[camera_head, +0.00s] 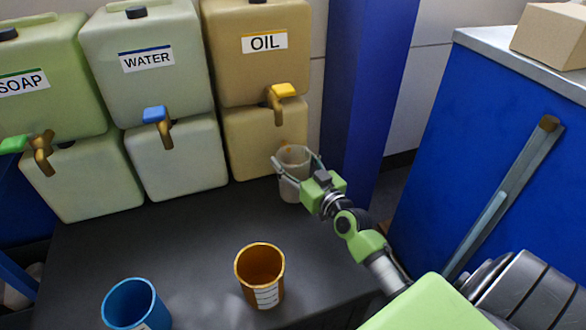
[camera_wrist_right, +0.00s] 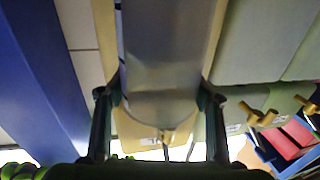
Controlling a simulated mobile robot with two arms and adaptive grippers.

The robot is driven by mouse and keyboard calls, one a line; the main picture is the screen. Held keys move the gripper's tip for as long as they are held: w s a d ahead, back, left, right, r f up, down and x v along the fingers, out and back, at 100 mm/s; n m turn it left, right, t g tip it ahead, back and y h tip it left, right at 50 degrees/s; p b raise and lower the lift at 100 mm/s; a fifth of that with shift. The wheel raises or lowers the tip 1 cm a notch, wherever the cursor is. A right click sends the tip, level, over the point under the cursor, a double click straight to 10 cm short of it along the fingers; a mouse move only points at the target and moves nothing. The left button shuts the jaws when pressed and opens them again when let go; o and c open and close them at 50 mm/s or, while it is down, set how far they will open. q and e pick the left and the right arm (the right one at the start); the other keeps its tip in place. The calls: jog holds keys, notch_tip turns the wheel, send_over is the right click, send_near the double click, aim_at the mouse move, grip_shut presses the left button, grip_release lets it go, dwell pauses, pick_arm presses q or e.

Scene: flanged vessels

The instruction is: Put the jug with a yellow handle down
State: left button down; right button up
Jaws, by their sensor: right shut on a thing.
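A pale grey, translucent jug (camera_head: 291,187) stands upright at the back right of the dark table, in front of the oil container and just right of its tap. A small orange-yellow patch shows at its far rim; I cannot tell whether this is the handle. My right gripper (camera_head: 294,163) is shut on the jug, with its fingers around the upper body. In the right wrist view the grey jug (camera_wrist_right: 160,70) fills the space between the two fingers (camera_wrist_right: 160,100). I cannot tell whether its base touches the table. My left gripper is out of view.
The oil container (camera_head: 244,75) has a brass tap with a yellow lever (camera_head: 284,90). Water (camera_head: 148,85) and soap (camera_head: 50,90) containers stand left. An orange cup (camera_head: 260,270) and a blue cup (camera_head: 135,303) stand on the table (camera_head: 190,240). A blue post (camera_head: 365,80) is behind right.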

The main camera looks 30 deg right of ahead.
jog(key=shift+f+b, duration=0.45)
jog(key=shift+f, duration=0.45)
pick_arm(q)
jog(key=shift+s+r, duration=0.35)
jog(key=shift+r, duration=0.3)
pick_arm(e)
jog(key=shift+f, duration=0.1)
jog(key=shift+f, duration=0.1)
jog(key=o, duration=1.2)
jog(key=shift+f, duration=0.15)
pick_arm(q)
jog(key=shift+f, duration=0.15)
